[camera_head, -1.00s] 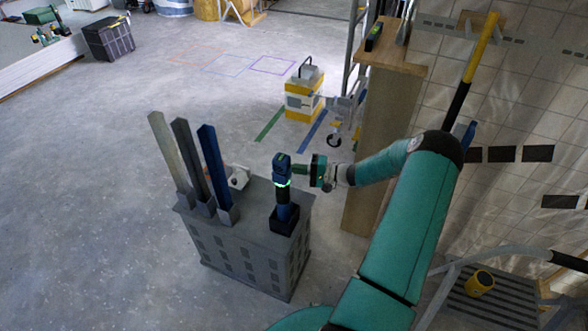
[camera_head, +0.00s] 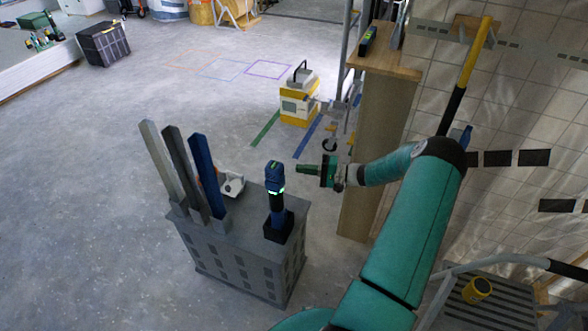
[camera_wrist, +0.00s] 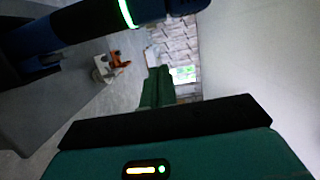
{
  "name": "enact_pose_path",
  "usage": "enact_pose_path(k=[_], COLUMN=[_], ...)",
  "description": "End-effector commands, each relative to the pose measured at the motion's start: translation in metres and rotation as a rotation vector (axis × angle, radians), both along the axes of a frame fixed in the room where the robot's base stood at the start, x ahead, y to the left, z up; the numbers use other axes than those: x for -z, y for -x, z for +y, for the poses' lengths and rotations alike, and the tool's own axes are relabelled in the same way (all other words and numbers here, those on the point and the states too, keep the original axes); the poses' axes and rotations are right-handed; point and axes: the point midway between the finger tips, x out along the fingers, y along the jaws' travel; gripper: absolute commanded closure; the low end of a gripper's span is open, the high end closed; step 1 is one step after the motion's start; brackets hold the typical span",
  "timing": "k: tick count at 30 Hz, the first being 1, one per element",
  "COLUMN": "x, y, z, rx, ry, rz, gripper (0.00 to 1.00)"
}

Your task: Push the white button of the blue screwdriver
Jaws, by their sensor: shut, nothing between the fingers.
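The blue screwdriver (camera_head: 275,196) stands upright in a dark square holder (camera_head: 278,232) on a grey crate-like stand. A green ring glows near its top. In the wrist view the screwdriver (camera_wrist: 75,28) lies across the upper left with the lit ring on it. I cannot make out its white button in either view. My gripper (camera_head: 298,170) is shut and empty, to the right of the screwdriver's head, with a gap between them. Its green fingers also show in the wrist view (camera_wrist: 157,88), pointing past the screwdriver.
The grey stand (camera_head: 235,262) also bears three tall bars: pale (camera_head: 160,160), dark grey (camera_head: 183,172) and blue (camera_head: 206,172). A white and orange piece (camera_head: 231,184) lies behind them. A wooden post (camera_head: 370,150) stands right of the stand.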

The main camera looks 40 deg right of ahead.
Motion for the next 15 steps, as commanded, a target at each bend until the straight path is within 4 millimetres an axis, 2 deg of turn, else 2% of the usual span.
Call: enact_pose_path(k=[6, 15], x=[0.0, 0.0], y=[0.031, 0.044], z=[-0.029, -0.043], rx=[0.004, 0.002], ry=[0.003, 0.001], rz=[0.0, 0.001], gripper=[1.0, 1.0])
